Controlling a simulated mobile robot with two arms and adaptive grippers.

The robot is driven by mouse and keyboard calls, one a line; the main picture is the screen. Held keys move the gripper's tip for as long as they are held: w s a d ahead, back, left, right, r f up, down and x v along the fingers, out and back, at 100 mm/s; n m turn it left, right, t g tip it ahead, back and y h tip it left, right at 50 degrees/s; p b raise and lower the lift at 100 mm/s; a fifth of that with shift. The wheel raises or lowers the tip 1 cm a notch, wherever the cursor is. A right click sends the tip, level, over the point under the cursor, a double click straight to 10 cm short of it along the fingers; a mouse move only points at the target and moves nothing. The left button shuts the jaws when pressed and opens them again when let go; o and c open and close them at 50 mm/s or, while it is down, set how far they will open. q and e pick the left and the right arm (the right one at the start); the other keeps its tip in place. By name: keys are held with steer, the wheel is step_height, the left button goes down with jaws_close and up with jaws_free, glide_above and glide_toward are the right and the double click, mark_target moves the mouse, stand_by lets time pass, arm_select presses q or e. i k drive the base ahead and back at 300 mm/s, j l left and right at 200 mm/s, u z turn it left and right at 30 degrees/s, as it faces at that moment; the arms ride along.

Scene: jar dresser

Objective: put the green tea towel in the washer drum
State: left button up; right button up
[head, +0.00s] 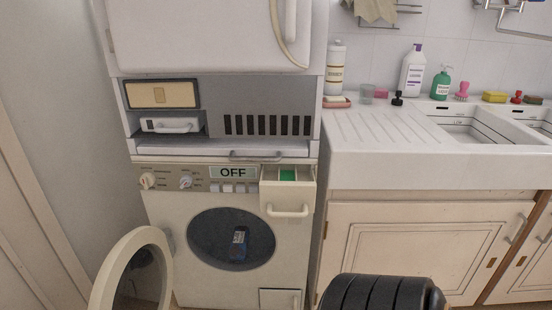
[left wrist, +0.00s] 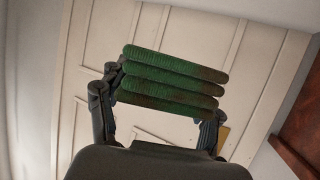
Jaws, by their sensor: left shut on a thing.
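The green tea towel (left wrist: 172,78), folded into thick ribbed layers with brownish patches towards its right side, is in the left wrist view. My left gripper (left wrist: 163,100) is shut on it, with a dark finger at each side. Neither towel nor left gripper shows in the head view. The washer (head: 222,281) stands in front of me in the head view. Its round door (head: 101,287) is swung open to the left. The drum (head: 210,234) is dark inside, and a small dark object with a pale label (head: 240,242) shows in its opening. My right gripper is not in view.
The washer's detergent drawer (head: 287,210) is pulled out above the drum, with green inside. A white sink unit (head: 400,160) with bottles stands to the right. A panelled pale door or cupboard (left wrist: 100,40) shows behind the towel in the left wrist view.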

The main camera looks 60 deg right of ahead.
mark_target(263, 245)
steer(key=z, duration=2)
